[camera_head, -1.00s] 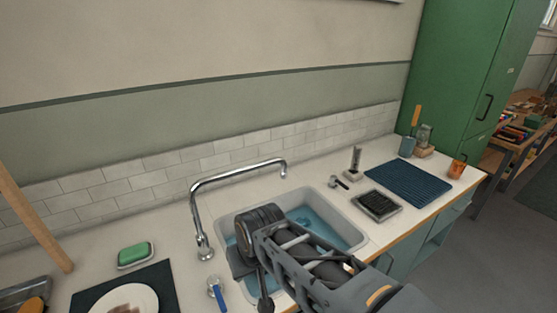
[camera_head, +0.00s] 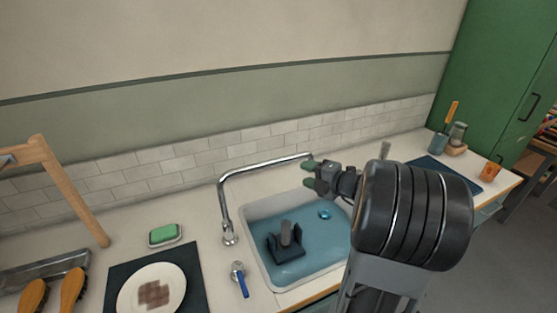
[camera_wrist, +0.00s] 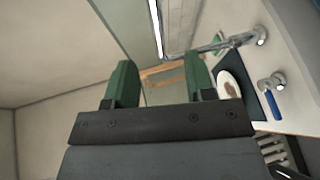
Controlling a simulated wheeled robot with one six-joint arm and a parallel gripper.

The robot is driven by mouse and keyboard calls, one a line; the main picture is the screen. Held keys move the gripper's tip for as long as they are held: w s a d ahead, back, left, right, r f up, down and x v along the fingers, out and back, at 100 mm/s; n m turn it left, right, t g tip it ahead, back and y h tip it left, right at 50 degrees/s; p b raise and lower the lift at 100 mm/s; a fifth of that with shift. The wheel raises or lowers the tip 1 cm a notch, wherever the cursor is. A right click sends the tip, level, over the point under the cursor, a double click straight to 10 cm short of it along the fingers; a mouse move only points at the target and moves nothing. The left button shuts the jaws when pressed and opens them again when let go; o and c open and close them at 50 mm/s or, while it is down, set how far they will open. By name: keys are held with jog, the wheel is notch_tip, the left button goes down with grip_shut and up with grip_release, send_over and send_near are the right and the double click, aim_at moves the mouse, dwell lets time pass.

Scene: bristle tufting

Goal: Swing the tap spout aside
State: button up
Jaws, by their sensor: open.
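The chrome tap (camera_head: 226,212) stands behind the sink's left rear corner, its long spout (camera_head: 262,167) reaching right over the basin's back. In the wrist view the spout (camera_wrist: 212,46) shows beyond the fingers, at upper right. My gripper (camera_head: 310,175) is at the spout's free end; its two green fingertips are apart and nothing shows between them. In the head view the upper fingertip overlaps or lies just below the spout's end; I cannot tell whether they touch. The wrist view shows both green fingers (camera_wrist: 160,80) spread wide. A blue-handled lever (camera_head: 240,279) is in front of the tap.
The sink (camera_head: 257,257) holds a dark object (camera_head: 287,241) with a grey upright part. A soap dish (camera_head: 165,236), a plate (camera_head: 133,291) on a dark mat and a wooden frame (camera_head: 70,190) are left. A blue mat (camera_head: 447,174) and cups are right.

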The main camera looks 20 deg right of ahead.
aim_at(281, 162)
jog(key=shift+m+t, duration=0.3)
jog(key=shift+m, duration=0.4)
jog(key=x, duration=0.4)
jog(key=d+x, duration=0.1)
jog(key=x, duration=0.4)
jog(key=p+x, duration=0.1)
jog(key=x, duration=0.3)
jog(key=shift+w+f, duration=0.15)
jog(key=shift+w, duration=0.35)
jog(key=shift+c, duration=0.3)
grip_shut()
